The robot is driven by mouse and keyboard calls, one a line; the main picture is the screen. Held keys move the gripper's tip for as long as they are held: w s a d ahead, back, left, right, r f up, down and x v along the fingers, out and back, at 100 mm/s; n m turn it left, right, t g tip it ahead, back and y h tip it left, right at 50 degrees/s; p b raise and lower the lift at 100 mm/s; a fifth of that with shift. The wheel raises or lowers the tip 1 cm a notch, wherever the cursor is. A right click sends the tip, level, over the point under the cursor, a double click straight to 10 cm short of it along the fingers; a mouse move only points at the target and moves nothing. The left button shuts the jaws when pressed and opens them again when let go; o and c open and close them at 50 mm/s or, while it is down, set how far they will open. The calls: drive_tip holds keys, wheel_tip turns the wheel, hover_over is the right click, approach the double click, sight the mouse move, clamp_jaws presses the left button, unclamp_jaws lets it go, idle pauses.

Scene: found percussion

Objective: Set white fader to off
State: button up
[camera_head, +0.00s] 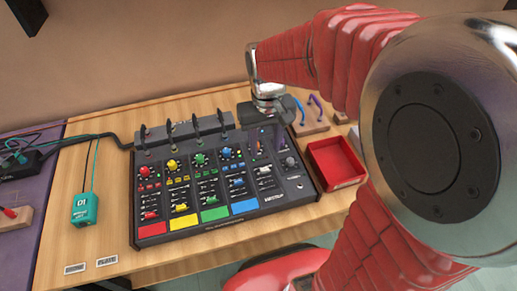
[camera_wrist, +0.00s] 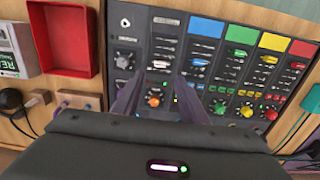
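The white fader (camera_wrist: 160,64) sits in the column beside the blue one on the black mixer (camera_head: 218,216). In the wrist view it lies just beyond my fingertips, roughly between them. In the head view the white fader (camera_head: 265,170) is small, in front of my gripper. My gripper (camera_head: 267,146) hangs over the right side of the mixer, pointing down. In the wrist view my gripper (camera_wrist: 157,82) has its two fingers apart with nothing between them but panel and an orange knob (camera_wrist: 153,100). I cannot tell whether a fingertip touches the panel.
A red tray (camera_head: 335,163) stands right of the mixer. Plugged cables (camera_head: 197,125) rise along the mixer's back edge. A teal box (camera_head: 84,208) lies on the wooden table at left. Blue and purple handles (camera_head: 315,108) stand behind the tray. The table's front strip is mostly clear.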

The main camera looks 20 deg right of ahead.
sight(265, 169)
wheel_tip(265, 169, down, 9)
drive_tip(key=shift+f, duration=0.1)
idle(0.3)
clamp_jaws()
idle(0.5)
